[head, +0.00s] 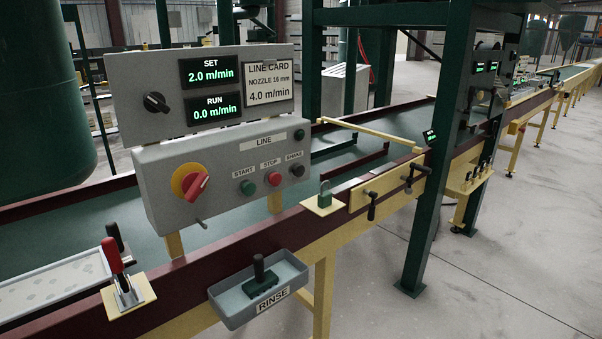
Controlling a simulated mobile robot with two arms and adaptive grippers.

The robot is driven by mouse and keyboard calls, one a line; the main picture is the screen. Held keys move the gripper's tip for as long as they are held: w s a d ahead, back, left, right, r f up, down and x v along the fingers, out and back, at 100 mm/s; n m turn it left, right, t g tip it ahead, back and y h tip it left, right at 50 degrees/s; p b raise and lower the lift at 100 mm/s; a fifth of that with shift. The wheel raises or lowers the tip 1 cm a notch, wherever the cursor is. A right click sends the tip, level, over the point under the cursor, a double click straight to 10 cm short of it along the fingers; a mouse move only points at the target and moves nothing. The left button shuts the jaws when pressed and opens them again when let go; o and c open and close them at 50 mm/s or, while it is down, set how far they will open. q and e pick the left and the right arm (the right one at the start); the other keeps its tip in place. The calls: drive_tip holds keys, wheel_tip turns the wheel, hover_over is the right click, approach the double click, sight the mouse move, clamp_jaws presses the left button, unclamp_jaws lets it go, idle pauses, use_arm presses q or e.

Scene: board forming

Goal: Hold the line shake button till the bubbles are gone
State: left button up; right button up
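The shake button (297,170) is a dark round button under its label on the right of the grey LINE panel (160,180). Nothing touches it. The green start button (248,187) and red stop button (274,179) sit to its left. At the left edge, a pale grey slab (50,285) lies on the line, with faint marks on its surface too small to make out as bubbles. Much of it is cut off by the frame. Neither of my grippers is in view.
A red rotary switch (196,186) is on the same panel. The display above (212,108) reads SET 2.0 and RUN 0.0 m/min.

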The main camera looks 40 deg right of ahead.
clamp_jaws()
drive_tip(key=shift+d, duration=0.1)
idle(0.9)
